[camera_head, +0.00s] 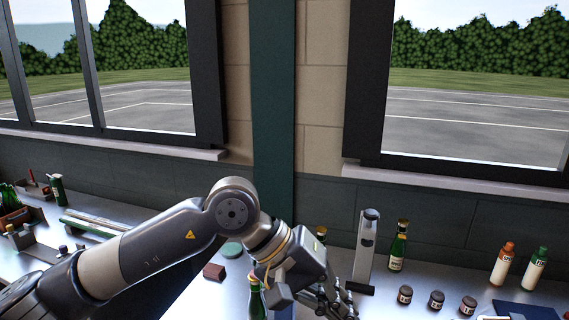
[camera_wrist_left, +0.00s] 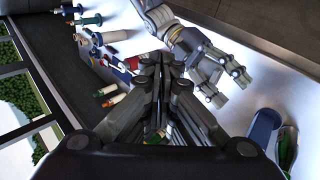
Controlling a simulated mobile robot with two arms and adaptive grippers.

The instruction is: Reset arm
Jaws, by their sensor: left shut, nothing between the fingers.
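My left arm comes in from the left in the head view and bends down at its elbow. My left gripper (camera_head: 338,303) is low near the picture's bottom edge, over the metal bench. In the left wrist view the left gripper (camera_wrist_left: 162,65) has its fingers together and nothing between them. My right gripper (camera_wrist_left: 222,83) shows beyond it in the left wrist view, with its fingers apart and empty. The right arm does not show in the head view.
A tall grey stand device (camera_head: 366,250) and a dark green bottle (camera_head: 398,247) stand right of the left gripper. Several small dark jars (camera_head: 437,299) stand in a row, with an orange-capped bottle (camera_head: 503,264) behind. A reddish-brown block (camera_head: 214,271) lies left of the wrist.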

